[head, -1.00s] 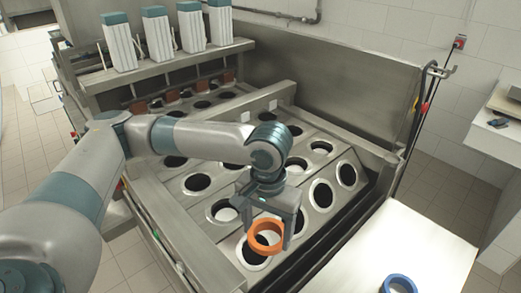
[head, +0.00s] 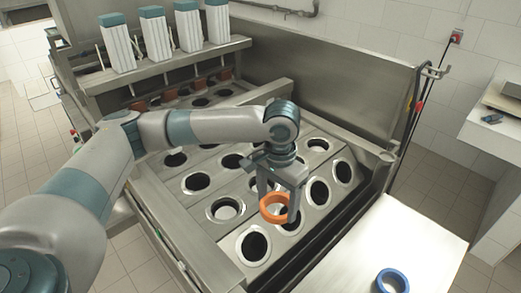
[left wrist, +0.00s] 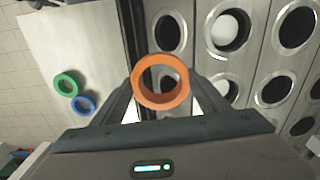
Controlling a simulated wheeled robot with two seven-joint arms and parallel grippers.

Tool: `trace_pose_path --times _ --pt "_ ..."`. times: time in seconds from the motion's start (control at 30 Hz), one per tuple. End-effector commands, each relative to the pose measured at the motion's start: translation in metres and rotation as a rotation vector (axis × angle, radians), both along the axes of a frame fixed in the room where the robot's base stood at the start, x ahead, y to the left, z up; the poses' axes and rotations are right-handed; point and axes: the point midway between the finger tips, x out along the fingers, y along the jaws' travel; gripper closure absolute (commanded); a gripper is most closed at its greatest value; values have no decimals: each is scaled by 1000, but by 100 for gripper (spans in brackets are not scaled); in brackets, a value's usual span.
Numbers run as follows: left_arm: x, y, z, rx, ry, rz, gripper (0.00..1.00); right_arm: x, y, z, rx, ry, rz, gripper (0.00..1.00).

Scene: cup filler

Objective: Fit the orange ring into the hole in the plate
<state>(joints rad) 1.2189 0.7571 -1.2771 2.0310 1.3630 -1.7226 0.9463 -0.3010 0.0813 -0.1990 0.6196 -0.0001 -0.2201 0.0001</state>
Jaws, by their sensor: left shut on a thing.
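The orange ring (head: 274,208) is held in my left gripper (head: 277,200), above the steel plate (head: 222,237) with its rows of round holes. In the left wrist view the orange ring (left wrist: 161,97) sits between the two fingertips of the left gripper (left wrist: 160,95). Its opening faces the camera, and it is clear of the plate as far as I can tell. A hole (head: 253,247) in the front row lies to the lower left of the ring, and other holes lie around it. The ring and fingers partly hide a hole behind them. My right gripper is not in view.
A blue ring (head: 392,281) lies on the white table (head: 405,240) at the right; a green ring (left wrist: 66,85) is beside it in the left wrist view. Tall cup stacks (head: 155,38) stand at the back. A steel wall (head: 330,80) rises behind the plate.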

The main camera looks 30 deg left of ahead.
Motion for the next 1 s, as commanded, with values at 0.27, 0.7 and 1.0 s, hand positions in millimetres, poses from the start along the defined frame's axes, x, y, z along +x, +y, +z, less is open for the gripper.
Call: trace_pose_path --times 0.27,0.7,1.0 --pt "66 25 20 -1 4 -273 54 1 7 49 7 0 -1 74" --pt "126 92 13 -2 5 -702 54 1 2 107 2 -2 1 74" --pt "134 117 2 0 2 -840 54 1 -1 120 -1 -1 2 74"
